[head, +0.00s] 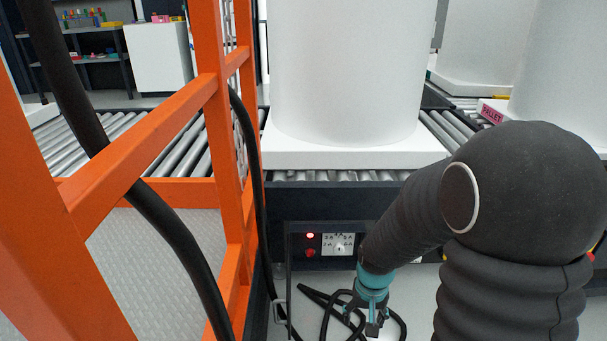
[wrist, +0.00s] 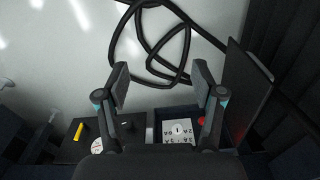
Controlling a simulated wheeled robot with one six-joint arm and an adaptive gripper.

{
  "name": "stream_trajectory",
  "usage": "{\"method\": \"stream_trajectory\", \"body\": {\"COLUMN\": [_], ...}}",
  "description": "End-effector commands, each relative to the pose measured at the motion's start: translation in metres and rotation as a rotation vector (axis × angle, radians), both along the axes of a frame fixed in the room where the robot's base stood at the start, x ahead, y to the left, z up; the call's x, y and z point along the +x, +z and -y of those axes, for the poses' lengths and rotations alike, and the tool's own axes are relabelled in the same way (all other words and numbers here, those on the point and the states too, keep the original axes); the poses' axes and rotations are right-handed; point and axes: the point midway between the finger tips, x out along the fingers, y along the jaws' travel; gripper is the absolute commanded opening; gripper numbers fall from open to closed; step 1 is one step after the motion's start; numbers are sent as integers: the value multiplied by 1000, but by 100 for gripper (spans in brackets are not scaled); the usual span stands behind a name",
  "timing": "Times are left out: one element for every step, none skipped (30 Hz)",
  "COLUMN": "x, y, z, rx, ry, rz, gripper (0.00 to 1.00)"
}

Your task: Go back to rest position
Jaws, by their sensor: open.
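My gripper (wrist: 160,88) is open and empty in the wrist view, its two fingers apart with bare floor and black cable behind them. In the head view my gripper (head: 374,327) hangs low in front of the conveyor, below a control panel. The control panel (head: 338,244) has a white labelled plate, a lit red lamp (head: 310,235) and a red button (head: 310,253). In the wrist view the white plate (wrist: 179,131) and a red button (wrist: 203,122) show near the right finger. No finger visibly touches the panel.
An orange frame (head: 207,40) stands close on the left with a black cable (head: 165,215) across it. A large white tank (head: 350,70) stands on a white pallet (head: 345,153) on the roller conveyor. A loose black cable (wrist: 150,45) lies coiled on the floor.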

Motion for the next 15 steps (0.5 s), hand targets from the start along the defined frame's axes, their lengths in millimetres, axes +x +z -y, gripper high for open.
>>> {"method": "stream_trajectory", "body": {"x": [-9, -15, -24, -30, -36, -44, -50, -56, -63, -69, -74, -81, -87, -92, -98], "y": [24, 34, 47, 57, 67, 79, 88, 98, 109, 118, 127, 138, 146, 154, 164], "z": [1, 2, 3, 3, 4, 4, 5, 6, 6, 7, 7, 8, 8, 9, 9], "rx": [-1, -2, -3, -3, -5, -5, -5, -6, -8, -8, -9, -9, -10, -12, -13], "ry": [21, 32, 49, 59, 69, 82, 90, 97, 107, 112, 117, 122, 123, 125, 125], "rz": [1, -4, -8, -11, -11, -11, -10, -8, -5, 2, 8, 17, 26, 37, 52], "gripper": [68, 68, 68, 68, 68, 68, 68, 68, 68, 68, 68, 68, 68, 68, 68]}}
